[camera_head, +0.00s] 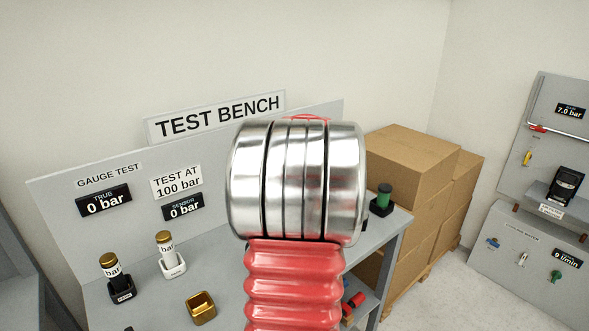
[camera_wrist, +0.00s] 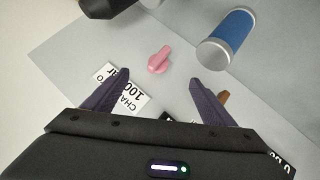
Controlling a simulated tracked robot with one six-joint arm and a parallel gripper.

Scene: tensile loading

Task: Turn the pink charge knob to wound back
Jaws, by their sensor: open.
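The pink charge knob (camera_wrist: 159,60) shows in the wrist view on a grey panel, with a narrow pointer end toward the upper right. My gripper (camera_wrist: 157,82) has its two dark fingers spread wide with nothing between the tips. The knob lies just past the fingertips, roughly centred between them in the picture; I cannot tell the distance. A white label (camera_wrist: 128,90), partly hidden by the left finger, reads in part "CHA" and "100". In the head view my arm covers the middle of the bench, and neither the knob nor my gripper shows.
A blue cylinder (camera_wrist: 229,38) stands right of the knob, and a dark object (camera_wrist: 105,6) is at the top left. In the head view the test bench (camera_head: 228,262) holds two gauges, a brass square socket (camera_head: 201,307) and a green-topped part (camera_head: 383,198). Boxes (camera_head: 412,155) stand at right.

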